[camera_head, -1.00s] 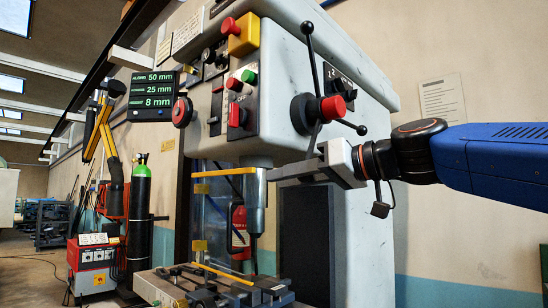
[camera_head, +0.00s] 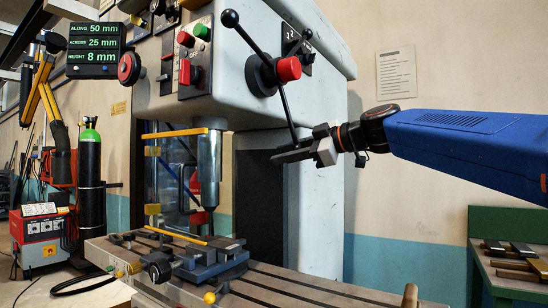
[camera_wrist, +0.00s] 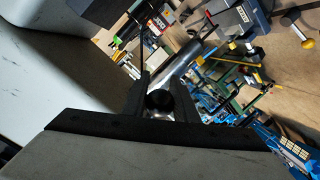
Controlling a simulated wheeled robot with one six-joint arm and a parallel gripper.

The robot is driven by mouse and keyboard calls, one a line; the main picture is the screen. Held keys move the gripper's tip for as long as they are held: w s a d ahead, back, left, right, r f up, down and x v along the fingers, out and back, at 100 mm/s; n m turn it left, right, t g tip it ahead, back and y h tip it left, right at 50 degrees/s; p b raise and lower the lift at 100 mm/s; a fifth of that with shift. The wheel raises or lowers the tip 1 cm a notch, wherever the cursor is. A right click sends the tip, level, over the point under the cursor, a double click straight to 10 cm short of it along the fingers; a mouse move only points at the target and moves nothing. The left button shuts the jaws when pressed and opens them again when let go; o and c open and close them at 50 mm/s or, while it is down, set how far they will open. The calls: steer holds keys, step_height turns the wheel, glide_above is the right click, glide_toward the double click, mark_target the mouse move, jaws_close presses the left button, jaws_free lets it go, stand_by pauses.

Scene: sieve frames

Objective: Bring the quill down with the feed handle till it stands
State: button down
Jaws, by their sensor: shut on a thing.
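The feed handle's hub with a red cap (camera_head: 288,68) is on the side of the machine head. One spoke runs up-left to a black knob (camera_head: 230,18); another runs down to my gripper (camera_head: 280,156). The wrist view shows my gripper (camera_wrist: 161,101) shut on this spoke's black knob (camera_wrist: 158,99), between the two dark fingers. The grey quill (camera_head: 209,165) hangs upright below the head, narrowing towards a thin tool above the vise (camera_head: 212,258). I cannot tell whether the tool's tip touches anything.
The display (camera_head: 95,49) reads along 50, across 25, height 8 mm. The slotted machine table (camera_head: 300,290) lies below my gripper. A green bench (camera_head: 505,240) with tools stands at the right. The wall side right of the machine is open.

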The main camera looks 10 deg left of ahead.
steer(key=shift+w+d+r+n+t, duration=0.15)
steer(key=shift+w+d+r+n, duration=0.25)
steer(key=shift+w, duration=0.35)
steer(key=shift+w+d+r+n+t, duration=0.1)
steer(key=shift+w+d+r+n, duration=0.15)
steer(key=shift+w+r+n, duration=0.4)
steer(key=shift+w+d+r+n+t, duration=0.15)
steer(key=shift+w+d+r+n, duration=0.15)
steer(key=shift+w, duration=0.6)
steer(key=c, duration=1.4)
jaws_free()
steer(key=shift+d, duration=0.15)
steer(key=v, duration=1.7)
steer(key=shift+s+r, duration=0.15)
steer(key=shift+r, duration=0.05)
